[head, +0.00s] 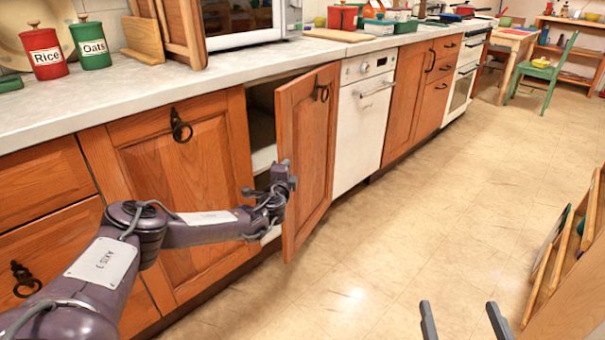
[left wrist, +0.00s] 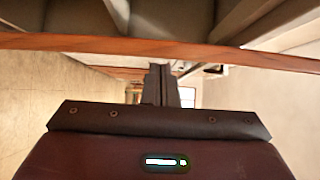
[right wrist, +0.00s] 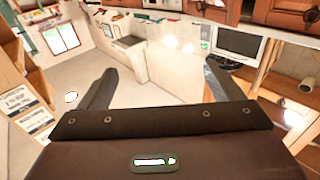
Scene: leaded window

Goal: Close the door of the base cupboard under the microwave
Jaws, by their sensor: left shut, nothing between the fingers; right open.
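The base cupboard door (head: 312,140) is orange-brown wood with a dark ring handle. It stands ajar, its left edge out from the cupboard front, with a dark gap (head: 262,125) beside it. The microwave (head: 240,22) is on the counter above, partly cut off. My left gripper (head: 286,178) is shut and empty at the door's left edge; I cannot tell whether it touches. In the left wrist view its fingers (left wrist: 161,84) are together, with a wooden edge (left wrist: 160,46) across the picture beyond. My right gripper (head: 465,318) is open and empty over the floor.
A closed wooden cupboard (head: 185,190) is left of the gap. A white dishwasher (head: 362,125) is right of the door. Red Rice (head: 44,54) and green Oats (head: 91,46) tins stand on the counter. A wooden shelf (head: 570,290) is at lower right. The floor between is clear.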

